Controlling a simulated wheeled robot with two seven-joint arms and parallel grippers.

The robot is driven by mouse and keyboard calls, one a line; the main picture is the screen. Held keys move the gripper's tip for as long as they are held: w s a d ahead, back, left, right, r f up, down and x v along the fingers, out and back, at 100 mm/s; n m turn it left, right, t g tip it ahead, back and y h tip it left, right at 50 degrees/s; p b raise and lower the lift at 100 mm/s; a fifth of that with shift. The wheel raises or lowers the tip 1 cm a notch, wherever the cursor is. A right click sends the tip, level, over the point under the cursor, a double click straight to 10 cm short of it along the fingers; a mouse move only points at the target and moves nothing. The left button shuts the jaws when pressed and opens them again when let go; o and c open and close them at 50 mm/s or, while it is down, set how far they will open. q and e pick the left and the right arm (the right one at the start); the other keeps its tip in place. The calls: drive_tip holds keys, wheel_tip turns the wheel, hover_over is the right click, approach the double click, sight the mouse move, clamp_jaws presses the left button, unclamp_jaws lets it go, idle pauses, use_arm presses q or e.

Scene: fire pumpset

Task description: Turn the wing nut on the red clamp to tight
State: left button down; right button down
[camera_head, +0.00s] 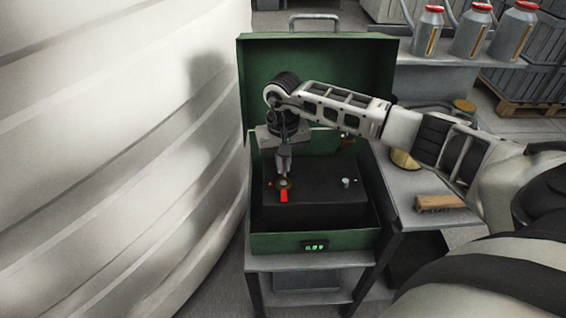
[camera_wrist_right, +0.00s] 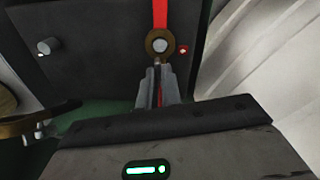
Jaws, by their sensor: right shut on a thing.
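The red clamp (camera_head: 284,196) sits on top of a black battery-like block (camera_head: 325,208) inside an open green box (camera_head: 262,243). In the right wrist view the red clamp (camera_wrist_right: 160,14) runs up from a round brass-coloured fitting (camera_wrist_right: 159,44), which looks like the wing nut's place. My right gripper (camera_head: 284,172) reaches down from above onto this fitting. In the wrist view its fingers (camera_wrist_right: 158,70) are close together at the fitting's lower edge, shut on the wing nut, which they mostly hide. My left gripper is not in view.
A grey post (camera_head: 346,183) stands on the block's right side. The box's raised green lid (camera_head: 350,65) is behind my arm. A wooden-backed brush or block (camera_head: 440,202) lies on the bench at right. A large pale curved wall (camera_head: 120,150) fills the left.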

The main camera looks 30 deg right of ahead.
drive_tip(key=m+b, duration=0.1)
drive_tip(key=m, duration=0.4)
drive_tip(key=shift+b, duration=0.35)
drive_tip(key=m, duration=0.5)
drive_tip(key=shift+m+b, duration=0.4)
drive_tip(key=m, duration=0.3)
drive_tip(key=shift+m, duration=2.2)
drive_tip(key=c, duration=1.6)
unclamp_jaws()
wheel_tip(320, 180, up, 16)
